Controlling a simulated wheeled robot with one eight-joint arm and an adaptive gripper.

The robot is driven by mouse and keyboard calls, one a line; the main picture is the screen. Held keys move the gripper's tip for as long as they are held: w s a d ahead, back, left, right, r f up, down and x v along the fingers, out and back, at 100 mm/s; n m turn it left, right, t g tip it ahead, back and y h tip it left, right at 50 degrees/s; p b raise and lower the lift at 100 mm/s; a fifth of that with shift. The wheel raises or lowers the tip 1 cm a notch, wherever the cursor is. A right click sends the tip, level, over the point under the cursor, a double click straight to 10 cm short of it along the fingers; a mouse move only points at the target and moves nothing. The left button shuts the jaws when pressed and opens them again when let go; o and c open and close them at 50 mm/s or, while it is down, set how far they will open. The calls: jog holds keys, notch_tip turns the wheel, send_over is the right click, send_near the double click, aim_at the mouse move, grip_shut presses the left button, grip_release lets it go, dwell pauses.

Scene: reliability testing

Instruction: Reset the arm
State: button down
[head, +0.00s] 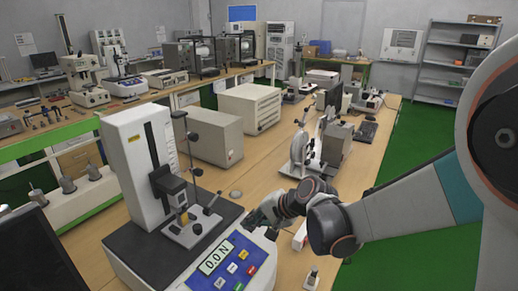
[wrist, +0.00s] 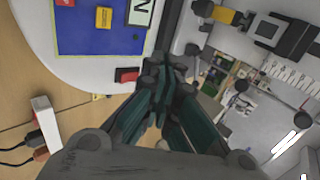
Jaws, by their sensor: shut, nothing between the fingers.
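My gripper (head: 262,217) reaches in from the right in the head view, just beside the blue control panel (head: 232,264) of a force tester. It also shows in the wrist view (wrist: 168,75), with its dark fingers together and nothing visible between them. In the wrist view the fingertips overlap the edge of the tester's white base near a red button (wrist: 127,75). I cannot tell whether they touch it. My arm extends from the right edge of the head view, bent low over the bench.
The tester's white column (head: 137,165) stands left of my gripper, with a metal fixture (head: 192,228) in front. A power strip (head: 300,236) lies right of the gripper. Several instruments stand further back, including a grey cabinet (head: 215,138). The green floor (head: 408,140) is open at the right.

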jog(key=s+d+r+n+t+h+b, duration=0.1)
jog(key=s+d+r+n+h, duration=0.2)
jog(key=s+d, duration=0.8)
jog(key=s+d+r+n+t+h+b, duration=0.1)
jog(key=s+d+r+n+h, duration=0.2)
jog(key=s+d, duration=0.8)
jog(key=shift+s+d+r+h, duration=0.4)
jog(key=shift+d+r+h, duration=0.2)
jog(key=shift+d+h, duration=0.45)
